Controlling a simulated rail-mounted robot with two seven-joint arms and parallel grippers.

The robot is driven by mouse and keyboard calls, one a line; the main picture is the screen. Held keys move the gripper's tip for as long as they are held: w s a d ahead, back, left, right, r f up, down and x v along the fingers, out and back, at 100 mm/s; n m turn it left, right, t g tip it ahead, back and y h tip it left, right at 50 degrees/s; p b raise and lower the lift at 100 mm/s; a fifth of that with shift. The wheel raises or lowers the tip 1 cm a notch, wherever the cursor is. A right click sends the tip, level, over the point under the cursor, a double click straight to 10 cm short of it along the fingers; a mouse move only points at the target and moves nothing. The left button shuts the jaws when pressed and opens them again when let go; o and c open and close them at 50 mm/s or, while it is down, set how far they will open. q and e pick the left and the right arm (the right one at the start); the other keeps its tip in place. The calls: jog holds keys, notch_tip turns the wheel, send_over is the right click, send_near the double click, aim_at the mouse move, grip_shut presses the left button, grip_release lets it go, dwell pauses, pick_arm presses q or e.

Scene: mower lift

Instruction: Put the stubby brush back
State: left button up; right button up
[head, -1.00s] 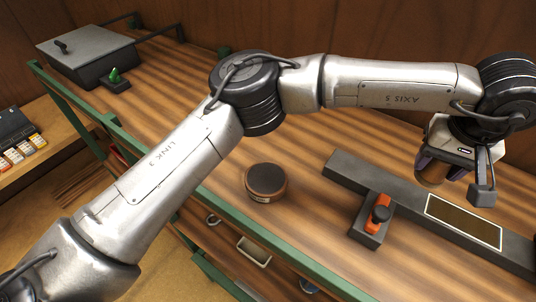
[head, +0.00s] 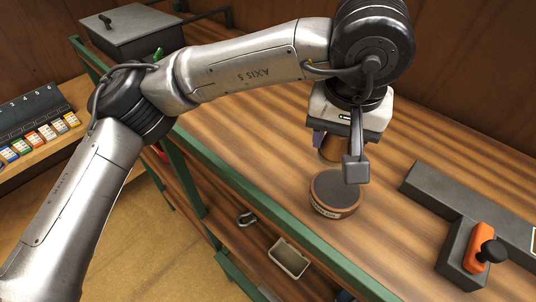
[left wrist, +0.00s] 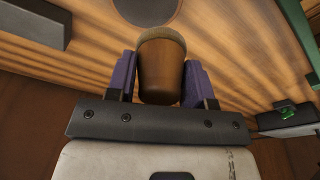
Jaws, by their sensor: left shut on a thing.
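My left gripper (head: 334,146) is shut on the stubby brush (head: 332,150), a short brown cylinder mostly hidden behind the gripper in the head view. In the left wrist view the brush (left wrist: 161,70) sits between the two purple finger pads (left wrist: 160,80), with a paler band at its far end. The gripper holds it above the wooden bench, just behind a round brown tin (head: 336,208) with a dark flat top and a pale label. The tin's dark top (left wrist: 146,8) shows partly at the top edge of the left wrist view. My right gripper is not in view.
A grey block with an orange, black-knobbed switch (head: 478,258) and a long dark bar (head: 440,192) lie to the right. A grey lidded box (head: 132,32) stands at the back left. A green rail (head: 250,205) edges the bench, with a tray (head: 289,257) below.

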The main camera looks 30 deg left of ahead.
pick_arm(q)
jog(key=a+f+p, duration=0.1)
jog(key=a, duration=0.2)
jog(key=w+a+f+p, duration=0.1)
jog(key=a+f, duration=0.1)
jog(key=a, duration=0.1)
jog(key=a+f+p, duration=0.1)
jog(key=a+f, duration=0.1)
jog(key=a, duration=0.1)
jog(key=shift+w+f, duration=0.15)
jog(key=shift+w, duration=0.15)
jog(key=shift+w+a+f, duration=0.1)
jog(key=shift+a+f, duration=0.25)
jog(key=shift+a, duration=0.05)
jog(key=shift+f+p, duration=1)
jog(key=shift+f, duration=1)
jog(key=shift+f, duration=0.1)
jog(key=shift+f, duration=0.1)
jog(key=o, duration=0.8)
jog(key=shift+o, duration=0.2)
